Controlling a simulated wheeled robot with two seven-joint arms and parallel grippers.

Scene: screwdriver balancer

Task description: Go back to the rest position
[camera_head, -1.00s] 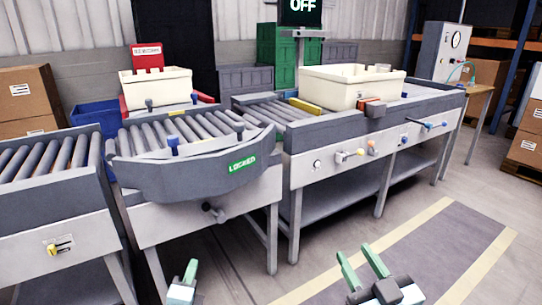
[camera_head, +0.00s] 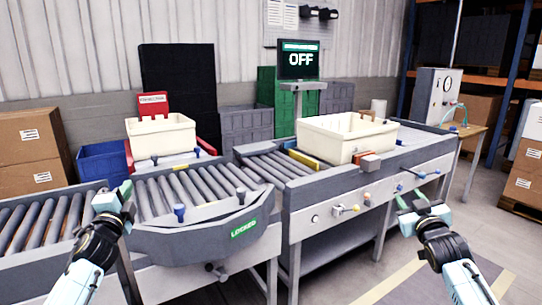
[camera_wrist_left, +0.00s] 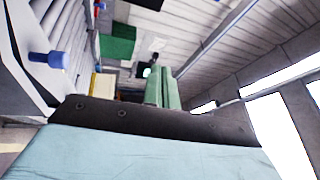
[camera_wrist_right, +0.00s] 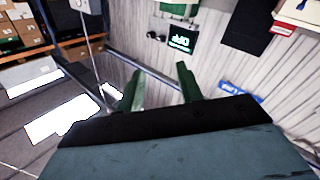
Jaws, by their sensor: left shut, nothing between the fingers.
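My left gripper (camera_head: 124,190) is raised at the left of the head view, in front of the roller conveyors. Its green fingers lie together in the left wrist view (camera_wrist_left: 160,82), with nothing held. My right gripper (camera_head: 404,206) is raised at the right, in front of the long bench's front panel. Its green fingers stand apart in the right wrist view (camera_wrist_right: 157,85), with nothing between them. In the picture the left one overlaps the left conveyor; any contact cannot be told.
The curved conveyor section (camera_head: 215,238) reads LOCKED. A cream tote (camera_head: 160,138) stands behind it, and another cream tote (camera_head: 340,142) sits on the long bench (camera_head: 350,190). A screen (camera_head: 298,60) reads OFF. Boxes (camera_head: 28,138) are stacked at left. Floor at lower right is clear.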

